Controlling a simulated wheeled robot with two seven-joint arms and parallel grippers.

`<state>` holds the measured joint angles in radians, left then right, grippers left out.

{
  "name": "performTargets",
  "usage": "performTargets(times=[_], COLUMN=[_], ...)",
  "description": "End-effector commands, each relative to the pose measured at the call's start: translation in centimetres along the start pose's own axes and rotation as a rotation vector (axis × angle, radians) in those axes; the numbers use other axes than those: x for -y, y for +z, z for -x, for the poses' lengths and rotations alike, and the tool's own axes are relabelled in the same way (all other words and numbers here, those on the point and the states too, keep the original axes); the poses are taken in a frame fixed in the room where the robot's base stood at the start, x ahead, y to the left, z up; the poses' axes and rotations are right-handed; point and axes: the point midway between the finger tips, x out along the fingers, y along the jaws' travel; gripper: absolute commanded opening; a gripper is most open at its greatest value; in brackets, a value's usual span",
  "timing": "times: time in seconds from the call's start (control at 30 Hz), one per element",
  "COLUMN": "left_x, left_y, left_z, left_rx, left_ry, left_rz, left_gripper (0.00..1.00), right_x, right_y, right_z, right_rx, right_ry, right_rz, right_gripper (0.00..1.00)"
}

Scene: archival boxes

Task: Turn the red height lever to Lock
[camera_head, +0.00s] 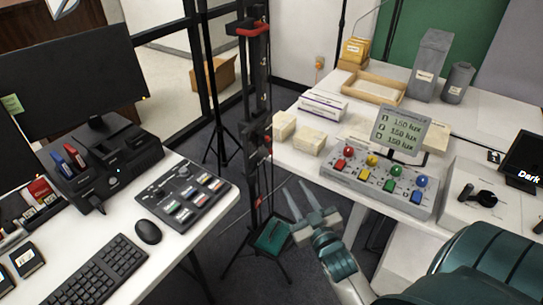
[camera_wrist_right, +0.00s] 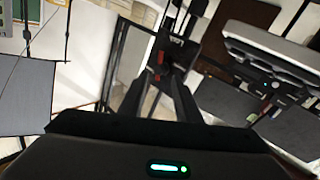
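A dark upright stand (camera_head: 258,85) rises between the two tables. A red part (camera_head: 250,31) shows near its top, and a small red part sits lower on the post; I cannot tell which is the height lever or read a Lock mark. My right gripper (camera_head: 299,197) is open and empty, below and right of the post, apart from it. In the right wrist view its two fingers (camera_wrist_right: 158,92) are spread, with a red part (camera_wrist_right: 158,57) on a dark post beyond them. My left gripper is not in view.
The left desk holds a keyboard (camera_head: 100,272), mouse (camera_head: 148,232) and switch panel (camera_head: 186,194). The right table holds a button console (camera_head: 380,190) with a lux display (camera_head: 400,131) and several boxes.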

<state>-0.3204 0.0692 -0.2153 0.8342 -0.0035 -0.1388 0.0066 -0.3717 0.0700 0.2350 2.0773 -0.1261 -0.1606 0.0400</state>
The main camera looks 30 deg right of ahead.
Motion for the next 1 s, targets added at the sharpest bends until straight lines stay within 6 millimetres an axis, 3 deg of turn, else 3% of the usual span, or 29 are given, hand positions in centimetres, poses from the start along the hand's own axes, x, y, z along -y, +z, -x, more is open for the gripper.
performTargets(times=[0.37,1.0], left_x=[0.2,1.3], left_y=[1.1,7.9], left_z=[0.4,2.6], left_rx=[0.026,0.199], left_ry=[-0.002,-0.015], left_rz=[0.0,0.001], left_gripper=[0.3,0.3], right_x=[0.0,0.0], right_y=[-0.1,-0.2], right_z=[-1.7,-12.5], right_rx=[0.0,0.0], right_ry=[-0.001,-0.001], right_rz=[-0.001,-0.001], right_gripper=[0.3,0.3])
